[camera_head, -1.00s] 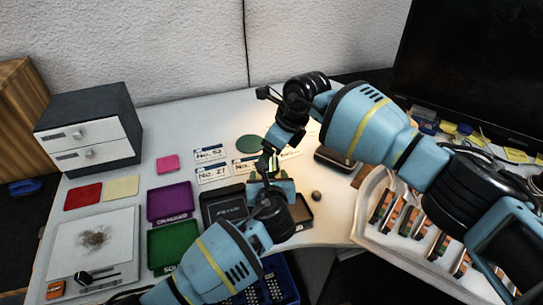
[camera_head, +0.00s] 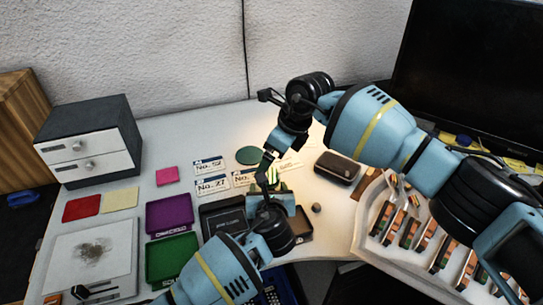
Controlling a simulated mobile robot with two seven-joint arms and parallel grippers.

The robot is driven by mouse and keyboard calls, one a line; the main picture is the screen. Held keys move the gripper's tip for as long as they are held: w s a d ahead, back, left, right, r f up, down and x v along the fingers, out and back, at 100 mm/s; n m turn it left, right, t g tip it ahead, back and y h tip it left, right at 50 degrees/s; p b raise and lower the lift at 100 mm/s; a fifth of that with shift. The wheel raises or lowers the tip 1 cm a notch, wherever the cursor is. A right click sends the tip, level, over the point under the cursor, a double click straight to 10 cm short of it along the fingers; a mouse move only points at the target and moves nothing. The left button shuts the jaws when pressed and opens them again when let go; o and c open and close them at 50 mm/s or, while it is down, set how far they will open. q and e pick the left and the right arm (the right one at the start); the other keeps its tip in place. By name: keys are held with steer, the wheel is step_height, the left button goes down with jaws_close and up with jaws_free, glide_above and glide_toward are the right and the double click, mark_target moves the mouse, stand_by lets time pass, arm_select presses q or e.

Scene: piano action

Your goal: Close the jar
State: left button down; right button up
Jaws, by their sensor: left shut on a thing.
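A small green and white object, probably the jar (camera_head: 268,176), stands upright between my two grippers near the middle of the table. My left gripper (camera_head: 270,189) comes up from below and is shut on it; the fingers hide its lower part. My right gripper (camera_head: 272,150) reaches down from the upper right, with its tips just above the jar. Whether it is open or shut, or holds a lid, is too small to tell. I cannot make out whether the jar's top is covered.
A green disc (camera_head: 250,155) and white number cards (camera_head: 212,186) lie behind the grippers. A dark case (camera_head: 337,168) and a small round knob (camera_head: 316,208) lie to the right. Purple (camera_head: 169,214) and green (camera_head: 172,258) trays stand left. A white rack is at right.

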steer(key=v, duration=1.1)
steer(key=shift+f, duration=0.1)
arm_select(q)
steer(key=shift+c, duration=1.3)
jaws_free()
steer(key=p+v, duration=0.1)
steer(key=v, duration=0.5)
steer(key=shift+s+r+p, duration=0.1)
steer(key=shift+r+p, duration=0.05)
steer(key=shift+p, duration=0.15)
steer(key=shift+s+r, duration=0.2)
steer(key=shift+s, duration=0.5)
arm_select(e)
steer(key=shift+r, duration=1.9)
